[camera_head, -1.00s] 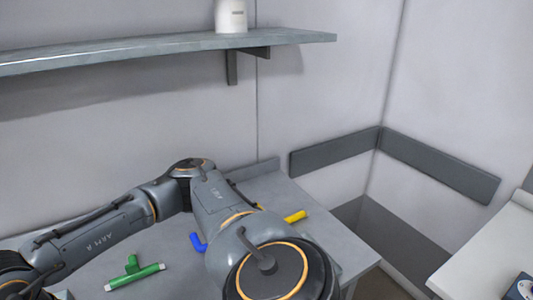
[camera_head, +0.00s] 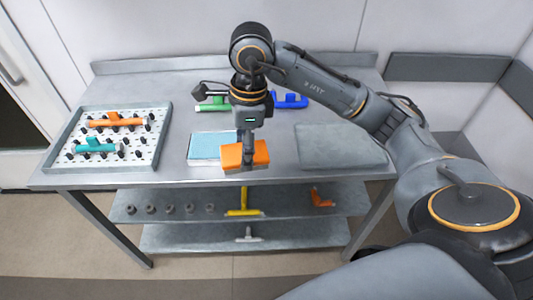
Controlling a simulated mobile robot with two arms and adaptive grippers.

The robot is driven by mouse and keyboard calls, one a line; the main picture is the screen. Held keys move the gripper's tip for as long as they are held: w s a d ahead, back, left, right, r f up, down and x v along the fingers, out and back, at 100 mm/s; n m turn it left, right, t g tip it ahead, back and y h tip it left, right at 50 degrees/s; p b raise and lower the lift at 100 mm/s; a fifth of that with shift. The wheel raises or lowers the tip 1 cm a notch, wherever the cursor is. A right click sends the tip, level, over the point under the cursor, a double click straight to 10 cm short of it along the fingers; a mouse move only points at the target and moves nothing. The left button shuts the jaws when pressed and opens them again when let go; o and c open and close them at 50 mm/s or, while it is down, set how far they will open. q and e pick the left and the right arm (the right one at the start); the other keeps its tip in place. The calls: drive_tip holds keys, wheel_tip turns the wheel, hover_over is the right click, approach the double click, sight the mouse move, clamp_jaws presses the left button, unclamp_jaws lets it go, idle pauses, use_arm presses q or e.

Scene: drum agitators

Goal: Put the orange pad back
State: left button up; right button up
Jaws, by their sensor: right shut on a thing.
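The orange pad (camera_head: 231,156) is a thick block near the front edge of the table, overlapping the right part of a light blue pad (camera_head: 207,146) in the picture. My right gripper (camera_head: 247,158) comes down from above and is shut on the orange pad, with its fingers covering the middle of it. I cannot tell whether the pad is held just above the table or touches what lies under it. A bare grey mat (camera_head: 340,145) lies to the right on the table. My left gripper is out of view.
A pegged tray (camera_head: 160,148) at the left holds an orange fitting (camera_head: 116,121) and a teal one (camera_head: 95,146). Green (camera_head: 212,104) and blue (camera_head: 290,101) fittings lie behind my gripper. Lower shelves hold a yellow fitting (camera_head: 243,205), an orange one (camera_head: 322,198) and several dark knobs.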

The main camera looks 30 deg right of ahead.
drive_tip(key=shift+d+m, duration=0.1)
drive_tip(key=shift+m, duration=0.7)
drive_tip(key=w+d+f+p, duration=0.1)
drive_tip(key=w+d+f, duration=0.1)
drive_tip(key=d+f, duration=0.1)
drive_tip(key=w+d+f+p, duration=0.2)
drive_tip(key=w+d+f, duration=0.1)
drive_tip(key=d, duration=0.1)
drive_tip(key=w+d+f+p, duration=0.2)
drive_tip(key=w+d+f, duration=0.1)
drive_tip(key=shift+w+d, duration=0.1)
drive_tip(key=shift+d, duration=0.25)
drive_tip(key=shift+w+d+f, duration=0.1)
drive_tip(key=shift+d+f, duration=0.05)
drive_tip(key=shift+f, duration=0.05)
drive_tip(key=shift+w+d+f+p, duration=0.1)
drive_tip(key=shift+d+f+p, duration=0.05)
drive_tip(key=shift+f+p, duration=0.25)
wheel_tip(320, 180, down, 2)
drive_tip(key=shift+f+p, duration=0.1)
drive_tip(key=shift+p, duration=0.7)
drive_tip(key=shift+f, duration=0.25)
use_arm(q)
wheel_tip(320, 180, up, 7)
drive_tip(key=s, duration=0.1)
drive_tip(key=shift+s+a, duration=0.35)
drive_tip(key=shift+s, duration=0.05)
